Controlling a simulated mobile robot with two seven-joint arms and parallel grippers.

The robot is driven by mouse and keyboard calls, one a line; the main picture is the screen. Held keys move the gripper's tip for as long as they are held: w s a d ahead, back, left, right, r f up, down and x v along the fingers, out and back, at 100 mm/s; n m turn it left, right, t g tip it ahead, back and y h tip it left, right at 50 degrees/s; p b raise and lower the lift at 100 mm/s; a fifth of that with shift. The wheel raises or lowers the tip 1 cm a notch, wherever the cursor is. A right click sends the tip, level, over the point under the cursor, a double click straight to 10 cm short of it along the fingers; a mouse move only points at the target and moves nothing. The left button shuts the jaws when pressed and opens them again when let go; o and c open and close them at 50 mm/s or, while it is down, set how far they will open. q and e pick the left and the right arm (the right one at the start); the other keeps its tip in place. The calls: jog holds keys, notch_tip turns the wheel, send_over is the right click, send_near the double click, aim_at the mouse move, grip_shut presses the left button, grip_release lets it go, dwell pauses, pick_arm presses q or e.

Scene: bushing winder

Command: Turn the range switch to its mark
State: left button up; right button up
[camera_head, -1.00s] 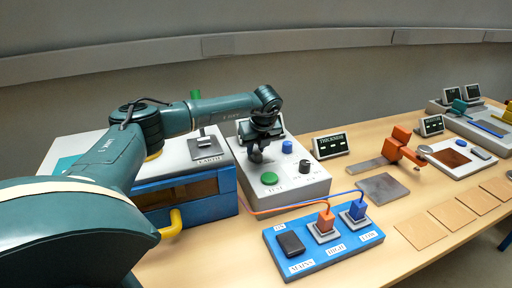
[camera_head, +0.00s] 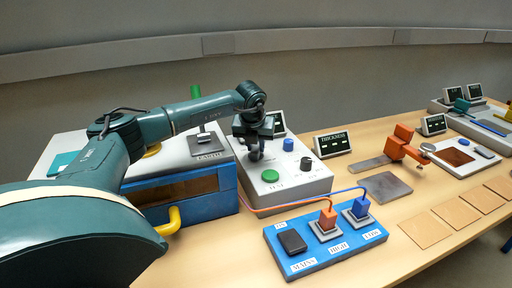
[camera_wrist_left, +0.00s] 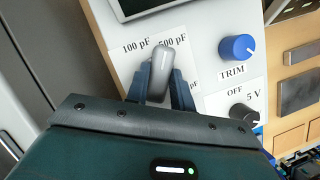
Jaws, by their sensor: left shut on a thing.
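The range switch is a grey lever knob (camera_wrist_left: 160,70) on a white label plate of the tester box (camera_head: 300,186). In the left wrist view its rounded end points up, between the labels "100 pF" and "500 pF", close to "500 pF". A third label is mostly hidden; only "pF" shows at its right. My left gripper (camera_wrist_left: 161,84) is shut on the knob, one blue-grey finger on each side. In the head view the left gripper (camera_head: 255,147) reaches down onto the box and mostly covers the switch. My right gripper is not in view.
The blue TRIM knob (camera_wrist_left: 236,48) and black OFF / 5 V knob (camera_wrist_left: 243,112) stand right of the switch. A green button (camera_head: 270,176) sits in front. A screen (camera_head: 276,122) stands behind. The blue mains panel (camera_head: 325,247) with cabled plugs lies in front.

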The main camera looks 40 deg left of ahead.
pick_arm(q)
jog(key=shift+a+m+h, duration=0.1)
jog(key=shift+m+h, duration=0.3)
jog(key=shift+m, duration=0.8)
jog(key=shift+t, duration=0.3)
jog(key=o, duration=1)
jog(key=b+v, duration=0.1)
jog(key=v, duration=1.2)
jog(key=shift+a+r+b, duration=0.15)
jog(key=shift+b, duration=0.25)
